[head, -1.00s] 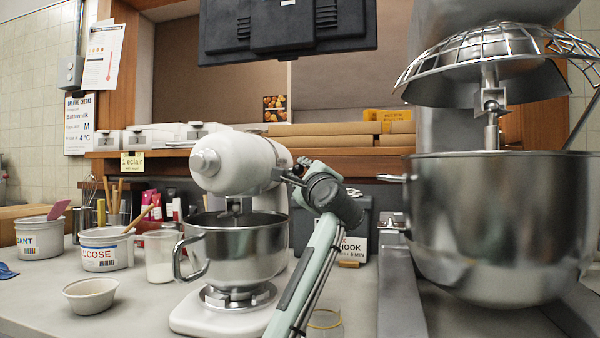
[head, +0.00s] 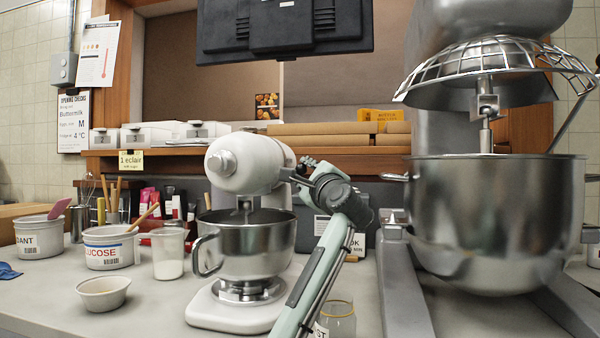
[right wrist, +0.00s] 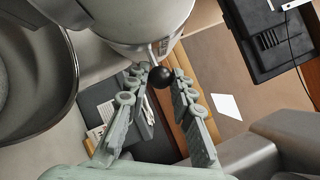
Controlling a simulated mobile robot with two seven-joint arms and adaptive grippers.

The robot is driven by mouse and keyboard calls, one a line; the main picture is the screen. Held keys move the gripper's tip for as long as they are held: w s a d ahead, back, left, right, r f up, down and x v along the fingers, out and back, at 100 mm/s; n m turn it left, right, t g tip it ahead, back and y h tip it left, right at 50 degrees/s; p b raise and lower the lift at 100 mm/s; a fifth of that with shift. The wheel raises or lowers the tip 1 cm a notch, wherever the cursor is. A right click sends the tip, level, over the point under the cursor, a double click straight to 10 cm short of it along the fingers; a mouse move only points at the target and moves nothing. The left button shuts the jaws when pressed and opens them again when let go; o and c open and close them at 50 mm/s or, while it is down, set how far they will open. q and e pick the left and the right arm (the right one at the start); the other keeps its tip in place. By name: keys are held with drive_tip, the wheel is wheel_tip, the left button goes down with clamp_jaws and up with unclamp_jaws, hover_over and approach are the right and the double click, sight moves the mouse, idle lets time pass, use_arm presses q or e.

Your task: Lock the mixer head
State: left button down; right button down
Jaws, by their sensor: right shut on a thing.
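The white stand mixer (head: 245,165) stands on the counter in the head view. Its head is level over the steel bowl (head: 246,245), and the attachment reaches down into the bowl. My right gripper (head: 308,172) is at the right side of the mixer head, its fingers partly hidden by my arm. In the right wrist view, the right gripper (right wrist: 160,80) is shut on a small black ball knob (right wrist: 160,77) on a thin stem at the mixer's body (right wrist: 140,20). My left gripper is out of view.
A large steel mixer (head: 495,225) stands close on the right. A glass jar (head: 337,318) is beside my right forearm. Tubs (head: 108,250), a measuring cup (head: 167,255) and a small bowl (head: 103,292) stand left. A dark screen (head: 285,28) hangs above.

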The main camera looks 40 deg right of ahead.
drive_tip(key=c, duration=1.6)
unclamp_jaws()
drive_tip(key=shift+a+f, duration=0.15)
drive_tip(key=shift+f, duration=0.05)
drive_tip(key=shift+c, duration=0.2)
drive_tip(key=o, duration=0.3)
drive_tip(key=shift+s+r, duration=0.15)
drive_tip(key=shift+o, duration=0.2)
drive_tip(key=v, duration=1.2)
drive_tip(key=shift+s, duration=0.1)
